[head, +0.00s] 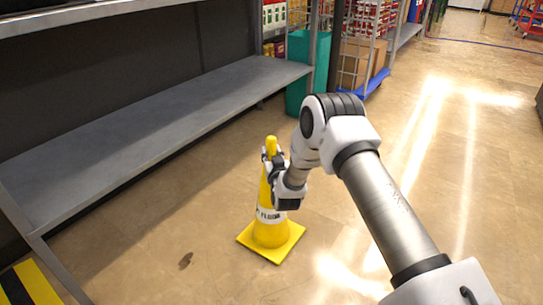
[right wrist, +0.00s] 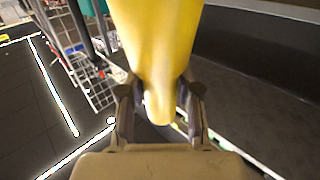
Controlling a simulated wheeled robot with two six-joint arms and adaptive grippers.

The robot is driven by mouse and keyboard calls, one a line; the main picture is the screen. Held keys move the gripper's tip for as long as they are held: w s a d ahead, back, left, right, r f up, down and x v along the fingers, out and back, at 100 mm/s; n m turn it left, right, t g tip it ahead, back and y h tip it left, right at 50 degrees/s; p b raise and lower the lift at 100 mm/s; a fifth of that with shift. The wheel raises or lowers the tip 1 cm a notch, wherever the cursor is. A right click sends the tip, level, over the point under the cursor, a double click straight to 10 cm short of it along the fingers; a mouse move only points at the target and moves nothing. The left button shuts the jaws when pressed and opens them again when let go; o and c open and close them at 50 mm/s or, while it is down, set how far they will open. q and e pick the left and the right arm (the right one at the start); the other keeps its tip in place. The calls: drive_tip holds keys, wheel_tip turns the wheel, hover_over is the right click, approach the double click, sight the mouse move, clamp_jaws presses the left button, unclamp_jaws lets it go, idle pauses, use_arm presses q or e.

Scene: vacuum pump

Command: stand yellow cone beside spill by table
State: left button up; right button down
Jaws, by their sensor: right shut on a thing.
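The yellow cone (head: 270,232) is upright, with a square yellow base and a white lettered band. Its base is at or close to the floor; I cannot tell whether it touches. My right gripper (head: 273,164) is shut on the cone near its top. In the right wrist view the cone (right wrist: 155,50) runs between the two fingers of the gripper (right wrist: 158,102). A small dark brown spot (head: 185,260), which may be the spill, lies on the floor left of the cone, apart from its base. My left gripper is not in view.
A long grey shelf (head: 150,125), perhaps the table, runs along the left, its front post at lower left. A yellow-and-black striped mat (head: 32,283) lies at bottom left. A teal bin (head: 298,95) and wire cart (head: 365,50) stand behind. Floor to the right is clear.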

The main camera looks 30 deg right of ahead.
drive_tip(key=shift+r, duration=0.1)
drive_tip(key=c, duration=0.8)
unclamp_jaws()
drive_tip(key=shift+s+a, duration=0.1)
drive_tip(key=shift+s, duration=0.05)
drive_tip(key=p+v, duration=0.5)
drive_tip(key=v, duration=0.7)
drive_tip(key=s+a+f+n+g+y, duration=0.1)
drive_tip(key=s+a+f+g+y, duration=0.2)
drive_tip(key=s+a+f+g, duration=0.4)
drive_tip(key=s+a+f+n+g+y, duration=0.2)
drive_tip(key=s+a+f+g+y, duration=0.15)
drive_tip(key=s+f, duration=0.65)
drive_tip(key=s+a+g, duration=0.2)
drive_tip(key=s+g, duration=0.1)
drive_tip(key=s, duration=0.6)
drive_tip(key=s+a+f+n+g, duration=0.1)
drive_tip(key=s+a+g, duration=0.1)
drive_tip(key=s, duration=0.7)
drive_tip(key=shift+a+f+g, duration=0.25)
drive_tip(key=shift+f+g, duration=0.1)
drive_tip(key=shift+g, duration=0.3)
